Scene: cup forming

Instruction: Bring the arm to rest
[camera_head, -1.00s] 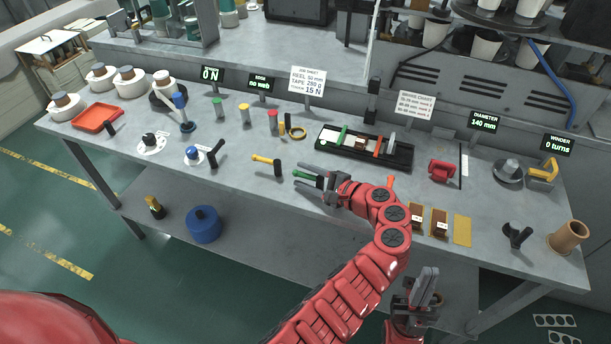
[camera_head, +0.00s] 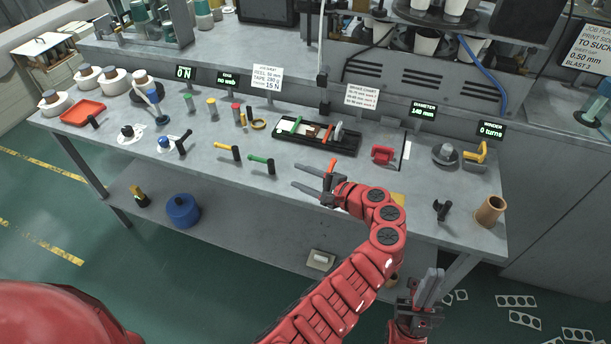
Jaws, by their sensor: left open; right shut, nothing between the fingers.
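My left gripper (camera_head: 296,176) is open and empty over the front middle of the grey bench (camera_head: 225,178). Its fingers point left, a little to the right of a green-handled tool (camera_head: 262,160) that lies on the bench, apart from it. My red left arm reaches up from the bottom of the head view. My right gripper (camera_head: 434,272) is shut and empty, pointing up in front of the bench's front edge at the lower right.
A yellow-handled tool (camera_head: 227,148) lies left of the green one. A black tray (camera_head: 291,131) is behind my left gripper. A red block (camera_head: 382,154) and a brown cup (camera_head: 490,211) stand to the right. My arm partly hides a yellow card (camera_head: 398,200).

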